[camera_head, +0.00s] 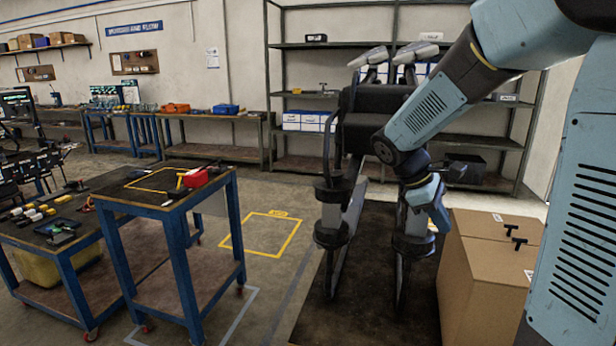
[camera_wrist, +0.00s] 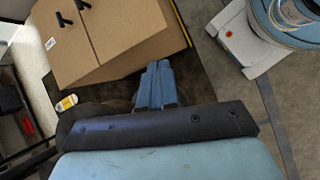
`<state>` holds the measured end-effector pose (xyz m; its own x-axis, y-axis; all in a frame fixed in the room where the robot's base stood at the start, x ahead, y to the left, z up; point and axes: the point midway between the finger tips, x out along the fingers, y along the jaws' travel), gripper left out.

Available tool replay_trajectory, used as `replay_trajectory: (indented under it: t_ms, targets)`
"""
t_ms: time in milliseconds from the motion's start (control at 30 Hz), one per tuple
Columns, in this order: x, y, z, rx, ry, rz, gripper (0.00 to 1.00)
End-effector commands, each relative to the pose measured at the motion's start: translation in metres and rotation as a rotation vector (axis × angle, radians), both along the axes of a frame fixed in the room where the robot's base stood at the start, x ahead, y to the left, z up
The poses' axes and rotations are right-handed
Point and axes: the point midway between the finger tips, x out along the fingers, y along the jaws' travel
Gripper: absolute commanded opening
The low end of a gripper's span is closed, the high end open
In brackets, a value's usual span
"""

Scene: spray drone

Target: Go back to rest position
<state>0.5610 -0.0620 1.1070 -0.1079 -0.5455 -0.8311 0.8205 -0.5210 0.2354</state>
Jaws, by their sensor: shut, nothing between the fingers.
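My gripper (camera_wrist: 157,88) is shut and empty in the wrist view, its two light-blue fingers together beside the cardboard box. In the head view my arm folds down from the upper right, and my gripper (camera_head: 440,218) hangs low, left of the box, partly overlapping a dark machine. That dark machine (camera_head: 352,130), which looks like the spray drone, stands upright on legs behind my arm. My arm hides part of it.
The cardboard box (camera_head: 492,258) stands close to my arm on the right. A small yellow-and-white item (camera_wrist: 66,103) lies near it. A blue-framed table (camera_head: 130,207) with a red object (camera_head: 195,178) is at left. Shelves (camera_head: 290,93) line the back wall. Open floor lies around the yellow-marked square (camera_head: 262,232).

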Motion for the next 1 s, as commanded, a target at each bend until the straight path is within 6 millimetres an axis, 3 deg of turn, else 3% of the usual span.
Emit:
replay_trajectory:
  t_ms: [400,1000]
  targets:
    - [-0.075,0.025,0.039,0.207,-0.360,-0.300,0.00]
    - [-0.159,0.058,0.066,0.628,-0.775,-0.719,0.00]
